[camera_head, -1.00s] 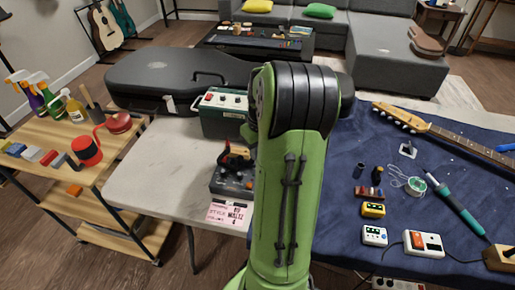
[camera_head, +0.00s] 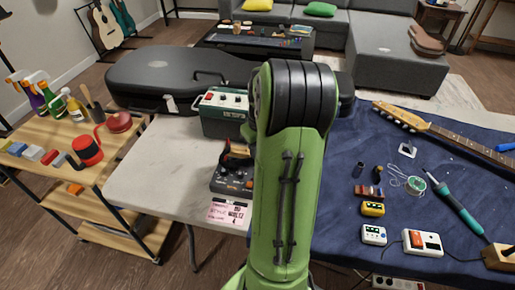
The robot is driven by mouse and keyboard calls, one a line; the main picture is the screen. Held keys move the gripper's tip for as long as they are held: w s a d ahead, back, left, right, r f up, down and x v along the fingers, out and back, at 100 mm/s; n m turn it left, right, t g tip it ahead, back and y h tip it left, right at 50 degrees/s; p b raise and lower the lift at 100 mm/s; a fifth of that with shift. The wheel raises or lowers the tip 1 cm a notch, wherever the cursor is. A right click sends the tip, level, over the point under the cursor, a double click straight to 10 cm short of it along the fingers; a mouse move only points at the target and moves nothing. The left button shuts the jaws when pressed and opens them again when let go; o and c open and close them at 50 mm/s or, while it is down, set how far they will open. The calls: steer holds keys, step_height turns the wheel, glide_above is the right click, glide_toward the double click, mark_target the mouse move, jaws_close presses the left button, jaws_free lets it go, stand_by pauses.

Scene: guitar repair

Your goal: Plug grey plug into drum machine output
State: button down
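A dark grey box with knobs and small orange buttons (camera_head: 230,181), which looks like the drum machine, sits on the light table left of my arm. Its right side is hidden behind my arm. A black and red shape, which seems to be part of my gripper (camera_head: 236,156), shows just above the box's back edge. The rest of my gripper is behind my green arm, and I cannot tell whether its fingers are apart or touch the box. I cannot make out the grey plug or the output socket.
A black guitar case (camera_head: 165,75) lies at the back. A pink card (camera_head: 229,211) lies at the front. The blue cloth (camera_head: 335,215) on the right holds a guitar neck (camera_head: 455,135), pedals and a soldering iron.

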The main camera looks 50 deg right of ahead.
steer(key=shift+f+b, duration=0.85)
steer(key=shift+f, duration=0.35)
stand_by(0.6)
steer(key=c, duration=1.1)
jaws_free()
steer(key=shift+o, duration=0.7)
steer(key=o, duration=0.3)
steer(key=shift+r, duration=0.1)
step_height(320, 180, up, 8)
steer(key=p, duration=0.7)
